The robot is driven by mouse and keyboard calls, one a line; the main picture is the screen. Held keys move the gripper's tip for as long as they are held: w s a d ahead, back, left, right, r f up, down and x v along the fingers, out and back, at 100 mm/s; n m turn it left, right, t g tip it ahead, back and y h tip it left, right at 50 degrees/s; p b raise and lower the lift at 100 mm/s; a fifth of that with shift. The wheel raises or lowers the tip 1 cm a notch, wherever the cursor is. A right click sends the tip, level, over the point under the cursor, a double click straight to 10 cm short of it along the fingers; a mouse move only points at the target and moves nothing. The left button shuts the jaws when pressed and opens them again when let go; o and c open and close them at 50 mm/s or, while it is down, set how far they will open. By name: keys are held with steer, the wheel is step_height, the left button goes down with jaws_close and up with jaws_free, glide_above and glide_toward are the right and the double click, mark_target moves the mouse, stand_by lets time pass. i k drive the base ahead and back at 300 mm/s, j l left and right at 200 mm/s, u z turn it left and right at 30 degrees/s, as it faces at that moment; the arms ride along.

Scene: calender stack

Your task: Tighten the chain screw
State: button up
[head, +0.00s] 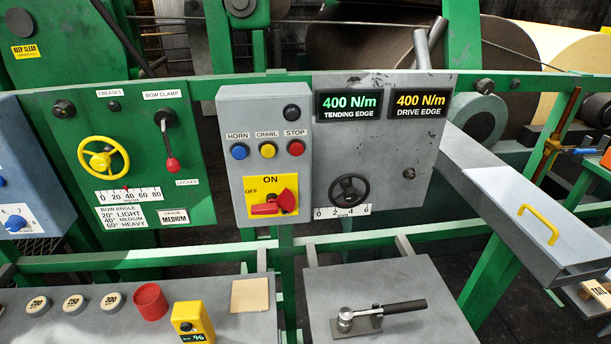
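No part in the head view is labelled as a chain screw, and I cannot tell which part it is. A black handwheel (349,190) sits on the grey panel above a scale marked 0 to 6. A yellow handwheel (103,157) sits on the green panel at left above a scale marked 0 to 80. A metal fitting with a black lever handle (405,307) lies on the front right grey table. A slanted brown rod (570,118) with a blue-ended piece (586,151) stands at the right. My gripper is not in view.
The control box (265,150) has several buttons and a red rotary switch (275,203). Two displays read 400 N/m. A grey box with a yellow handle (539,225) juts out at right. A yellow device (192,323) and red cup (150,301) stand on the left table.

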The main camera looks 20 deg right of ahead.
mark_target(486, 86)
steer(key=i+z, duration=0.1)
steer(key=z, duration=0.25)
steer(key=i+z, duration=0.1)
steer(key=z, duration=0.3)
steer(key=i+z, duration=0.1)
steer(key=z, duration=0.25)
